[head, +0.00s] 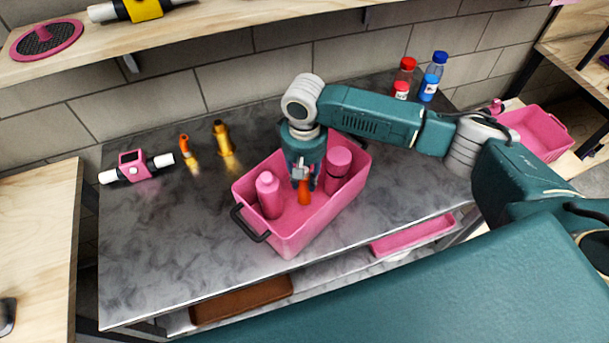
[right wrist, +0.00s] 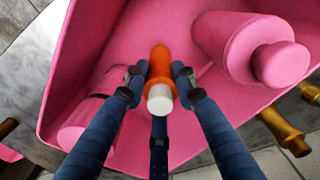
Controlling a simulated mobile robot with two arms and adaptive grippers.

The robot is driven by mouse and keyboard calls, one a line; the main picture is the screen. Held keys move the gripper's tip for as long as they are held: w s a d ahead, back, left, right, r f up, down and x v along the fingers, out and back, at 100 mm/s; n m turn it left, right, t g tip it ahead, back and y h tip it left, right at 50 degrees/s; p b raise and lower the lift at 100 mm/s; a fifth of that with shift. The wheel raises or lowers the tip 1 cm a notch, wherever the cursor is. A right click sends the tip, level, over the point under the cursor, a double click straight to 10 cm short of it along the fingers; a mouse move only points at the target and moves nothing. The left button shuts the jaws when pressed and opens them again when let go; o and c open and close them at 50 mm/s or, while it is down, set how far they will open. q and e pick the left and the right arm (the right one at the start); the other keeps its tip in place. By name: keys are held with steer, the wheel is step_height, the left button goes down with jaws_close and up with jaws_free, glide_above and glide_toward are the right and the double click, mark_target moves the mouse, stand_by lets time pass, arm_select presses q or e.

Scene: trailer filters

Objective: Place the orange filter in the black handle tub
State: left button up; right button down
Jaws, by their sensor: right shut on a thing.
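The pink tub with black handles (head: 285,236) stands on the grey metal counter. My right gripper (head: 304,178) reaches down into it from above. It is shut on the orange filter (head: 304,194), which is inside the tub walls, near the middle. In the right wrist view the orange filter (right wrist: 159,62) with its white end lies between the fingers of my right gripper (right wrist: 158,88). I cannot tell whether the filter touches the tub floor. My left gripper is not in view.
Two pink bottles, one left (head: 269,195) and one right (head: 337,165), stand in the tub beside the filter. A small orange piece (head: 185,145), a gold piece (head: 223,138) and a pink-white device (head: 134,167) are on the counter. Red and blue bottles (head: 432,77) stand behind.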

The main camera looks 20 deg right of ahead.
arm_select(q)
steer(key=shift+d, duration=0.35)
arm_select(e)
steer(key=shift+f, duration=0.15)
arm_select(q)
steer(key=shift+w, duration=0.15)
arm_select(e)
steer(key=c, duration=1.4)
jaws_free()
steer(key=shift+f, duration=0.1)
arm_select(q)
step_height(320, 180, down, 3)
steer(key=b, duration=0.3)
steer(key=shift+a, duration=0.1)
arm_select(e)
step_height(320, 180, up, 12)
steer(key=shift+r, duration=0.2)
steer(key=shift+f, duration=0.1)
